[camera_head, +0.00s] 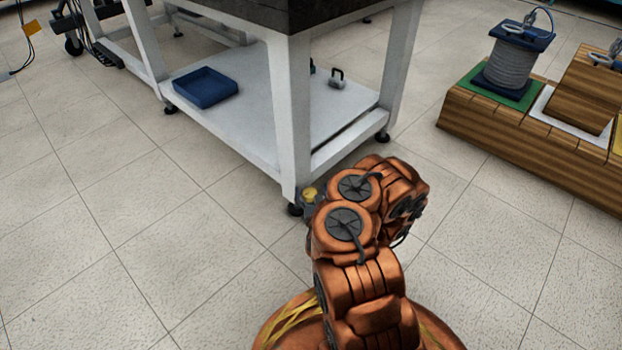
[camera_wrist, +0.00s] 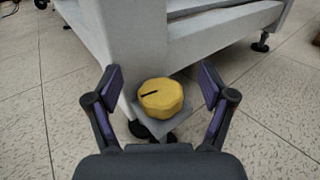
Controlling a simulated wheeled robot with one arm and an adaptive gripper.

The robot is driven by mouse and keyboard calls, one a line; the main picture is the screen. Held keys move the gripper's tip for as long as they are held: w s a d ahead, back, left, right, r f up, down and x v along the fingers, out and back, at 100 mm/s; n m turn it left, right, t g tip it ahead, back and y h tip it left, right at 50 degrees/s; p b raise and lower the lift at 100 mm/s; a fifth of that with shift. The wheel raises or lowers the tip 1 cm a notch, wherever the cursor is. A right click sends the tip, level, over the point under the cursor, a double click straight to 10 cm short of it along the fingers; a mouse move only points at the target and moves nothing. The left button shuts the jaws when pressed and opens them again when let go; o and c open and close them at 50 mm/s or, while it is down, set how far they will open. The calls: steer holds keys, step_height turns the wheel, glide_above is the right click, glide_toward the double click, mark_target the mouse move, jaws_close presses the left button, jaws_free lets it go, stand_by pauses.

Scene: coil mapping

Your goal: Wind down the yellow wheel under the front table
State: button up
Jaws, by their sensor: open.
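The yellow wheel (camera_wrist: 161,98) is a round knob with a scalloped edge and a dark line on its top. It sits on a grey bracket (camera_wrist: 168,124) at the foot of the table's corner leg. In the head view the wheel (camera_head: 310,194) shows small beside the white table leg (camera_head: 290,120), partly behind my copper arm. My gripper (camera_wrist: 160,84) is open, with one finger on each side of the wheel in the picture and visible gaps to it. I cannot tell whether the fingertips are level with the wheel. The fingers are hidden in the head view.
The white table's lower shelf (camera_head: 240,115) holds a blue tray (camera_head: 204,87) and a small metal weight (camera_head: 337,80). A wooden platform (camera_head: 530,145) with a grey coil (camera_head: 509,66) stands at the right.

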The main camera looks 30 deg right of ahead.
steer(key=shift+r, duration=3.4)
steer(key=shift+p, duration=0.3)
steer(key=n+y+p, duration=0.2)
steer(key=y+p, duration=0.1)
steer(key=p, duration=0.1)
steer(key=n+g+y+p, duration=0.3)
steer(key=y+p, duration=0.2)
steer(key=p, duration=0.4)
glide_toward(312, 195)
steer(key=x, duration=0.3)
steer(key=b+x, duration=0.2)
steer(key=x, duration=0.3)
steer(key=shift+w+f, duration=0.25)
steer(key=shift+w, duration=0.05)
steer(key=shift+b+x, duration=0.4)
steer(key=shift+x, duration=0.4)
steer(key=shift+d+r, duration=0.1)
steer(key=shift+c, duration=0.4)
